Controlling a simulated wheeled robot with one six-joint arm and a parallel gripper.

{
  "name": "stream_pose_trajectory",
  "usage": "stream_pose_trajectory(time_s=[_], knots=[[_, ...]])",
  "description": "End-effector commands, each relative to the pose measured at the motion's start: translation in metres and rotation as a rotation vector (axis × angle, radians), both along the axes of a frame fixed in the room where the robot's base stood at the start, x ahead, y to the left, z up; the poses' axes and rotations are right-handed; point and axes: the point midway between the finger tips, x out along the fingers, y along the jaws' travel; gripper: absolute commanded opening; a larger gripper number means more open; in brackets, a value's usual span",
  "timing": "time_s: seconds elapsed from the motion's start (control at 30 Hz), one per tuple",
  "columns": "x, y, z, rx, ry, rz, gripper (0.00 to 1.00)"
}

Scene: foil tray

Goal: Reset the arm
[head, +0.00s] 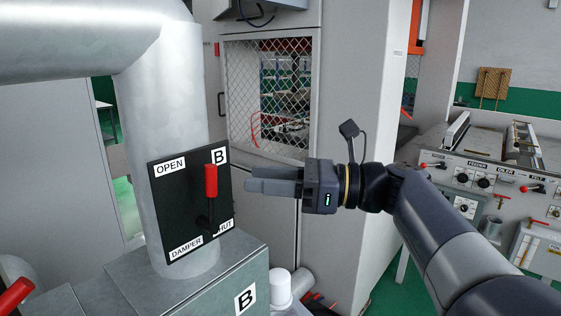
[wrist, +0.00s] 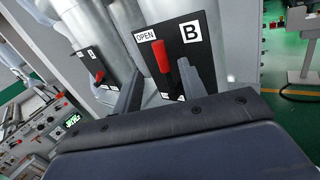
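My gripper (head: 248,181) is held out level to the left in the head view, at the end of my arm. Its two fingers stand apart and are empty; the gap between them shows in the wrist view (wrist: 160,68). A red lever handle (head: 210,183) stands roughly upright on a black damper panel (head: 173,205). The handle also shows in the wrist view (wrist: 161,57), lined up between the fingers. In the head view the fingertips are to the right of the handle, with a gap in the picture. The panel's lower right label is partly hidden by the lever.
The panel is on a thick grey pipe (head: 160,100) above a grey box (head: 215,275) marked B. A second black panel (wrist: 93,62) with a red handle is at left in the wrist view. A cabinet with a mesh window (head: 268,98) stands behind; a control console (head: 500,175) is at right.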

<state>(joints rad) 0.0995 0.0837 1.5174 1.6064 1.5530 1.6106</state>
Motion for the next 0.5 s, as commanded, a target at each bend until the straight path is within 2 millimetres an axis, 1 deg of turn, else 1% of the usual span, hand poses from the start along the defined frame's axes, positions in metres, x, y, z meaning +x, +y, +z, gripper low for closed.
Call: stream_pose_trajectory(time_s=[0.03,0.3,0.5], knots=[[0.0,0.009,0.002,0.001,0.002,0.006,0.4],[0.005,0.052,0.003,0.001,0.002,0.005,0.4],[0.008,0.077,0.004,-0.001,0.0,0.003,0.4]])
